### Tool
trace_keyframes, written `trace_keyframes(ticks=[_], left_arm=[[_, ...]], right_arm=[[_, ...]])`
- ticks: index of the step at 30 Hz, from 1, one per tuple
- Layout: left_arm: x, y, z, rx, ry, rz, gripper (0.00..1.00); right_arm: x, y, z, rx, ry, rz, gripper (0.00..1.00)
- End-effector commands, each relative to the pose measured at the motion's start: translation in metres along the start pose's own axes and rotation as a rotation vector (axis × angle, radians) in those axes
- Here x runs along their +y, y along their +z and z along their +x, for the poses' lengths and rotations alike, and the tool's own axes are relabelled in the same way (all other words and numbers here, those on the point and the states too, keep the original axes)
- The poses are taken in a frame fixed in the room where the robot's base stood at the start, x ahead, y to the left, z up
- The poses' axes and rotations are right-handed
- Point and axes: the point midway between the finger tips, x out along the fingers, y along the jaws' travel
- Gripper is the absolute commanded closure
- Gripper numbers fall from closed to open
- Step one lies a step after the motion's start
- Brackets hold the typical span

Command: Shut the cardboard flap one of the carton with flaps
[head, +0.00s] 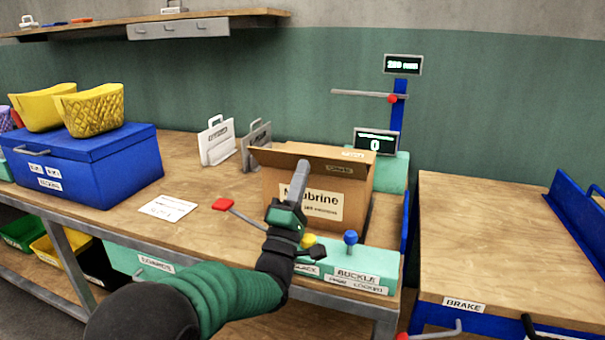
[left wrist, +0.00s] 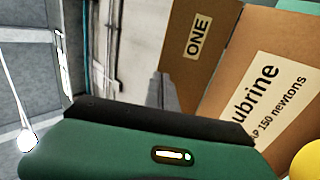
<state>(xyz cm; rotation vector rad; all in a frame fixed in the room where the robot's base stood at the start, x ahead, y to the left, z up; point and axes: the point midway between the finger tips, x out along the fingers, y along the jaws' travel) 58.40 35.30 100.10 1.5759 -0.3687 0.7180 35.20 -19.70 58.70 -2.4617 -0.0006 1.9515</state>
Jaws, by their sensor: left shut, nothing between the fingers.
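The brown carton with flaps (head: 362,186) stands on the wooden bench, with a printed label on its front face. A cardboard flap (head: 268,158) stands raised and leaning along its front top edge. In the left wrist view a flap marked ONE (left wrist: 230,35) shows beside the carton's labelled face (left wrist: 262,85). My left gripper (head: 301,166) is shut and empty, pointing up in front of the carton. In the head view its fingers overlap the flap and hide part of it and of the label. I cannot tell whether they touch it. My right gripper is not in view.
A green control box with a blue knob (head: 350,238) and a red-tipped lever (head: 223,204) sit close in front of the carton. Grey metal plates (head: 256,140) stand behind left. A blue case (head: 85,165) is at far left. The bench between is mostly clear.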

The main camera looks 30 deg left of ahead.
Motion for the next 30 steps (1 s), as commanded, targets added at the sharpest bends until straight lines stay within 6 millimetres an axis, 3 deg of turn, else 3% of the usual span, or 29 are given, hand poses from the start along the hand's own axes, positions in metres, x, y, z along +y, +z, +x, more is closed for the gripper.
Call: trace_keyframes(ticks=[13,19,26,30], left_arm=[[-0.001,-0.001,0.01,0.002,-0.002,0.0,1.0],[0.003,-0.001,0.013,0.001,-0.021,0.0,1.0],[0.011,-0.001,0.026,0.001,-0.116,0.001,1.0],[0.017,-0.002,0.039,0.002,-0.219,0.001,1.0]], right_arm=[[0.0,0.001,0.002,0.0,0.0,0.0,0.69],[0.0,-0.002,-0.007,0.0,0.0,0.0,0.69],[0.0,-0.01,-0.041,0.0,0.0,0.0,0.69],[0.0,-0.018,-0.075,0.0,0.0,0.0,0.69]])
